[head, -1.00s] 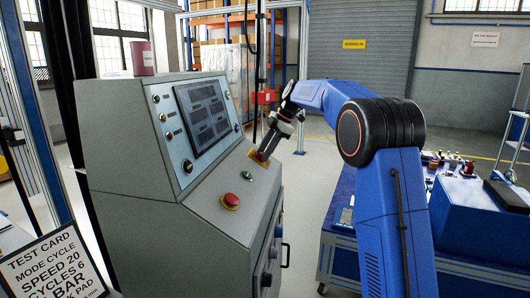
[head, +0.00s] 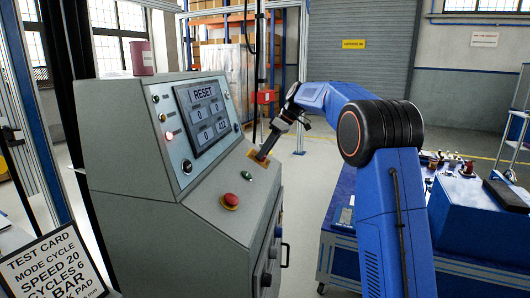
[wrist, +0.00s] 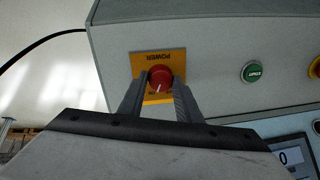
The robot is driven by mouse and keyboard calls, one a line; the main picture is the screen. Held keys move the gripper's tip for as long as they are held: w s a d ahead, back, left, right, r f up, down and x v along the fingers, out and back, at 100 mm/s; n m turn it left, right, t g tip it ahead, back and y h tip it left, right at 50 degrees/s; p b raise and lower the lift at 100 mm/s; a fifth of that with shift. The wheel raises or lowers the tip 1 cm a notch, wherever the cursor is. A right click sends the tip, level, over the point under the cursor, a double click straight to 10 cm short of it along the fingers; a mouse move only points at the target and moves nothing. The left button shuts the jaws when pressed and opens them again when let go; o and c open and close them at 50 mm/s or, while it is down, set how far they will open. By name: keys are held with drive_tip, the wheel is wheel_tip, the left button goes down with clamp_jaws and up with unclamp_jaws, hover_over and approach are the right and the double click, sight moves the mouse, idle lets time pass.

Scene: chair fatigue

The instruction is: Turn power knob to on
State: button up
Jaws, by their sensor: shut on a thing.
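The power knob (wrist: 160,78) is red with a white pointer line and sits on a yellow plate (wrist: 174,58) marked POWER in the wrist view. My gripper (wrist: 160,88) has one finger on each side of the knob and is shut on it. In the head view my gripper (head: 264,154) reaches down to the yellow plate at the right end of the sloped panel, hiding the knob. The screen (head: 206,113) on the grey console (head: 132,140) is lit and shows RESET with number boxes. A lamp (head: 169,136) left of it glows.
A green start button (head: 231,200) and a red emergency stop (head: 246,175) sit beside each other on the sloped panel. A test card (head: 52,265) stands at lower left. A blue bench (head: 340,225) with parts is at right. Open floor lies between bench and console.

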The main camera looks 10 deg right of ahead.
drive_tip(key=shift+m, duration=0.5)
drive_tip(key=o, duration=1)
drive_tip(key=shift+o, duration=0.2)
drive_tip(key=v, duration=1.7)
drive_tip(key=shift+d, duration=0.2)
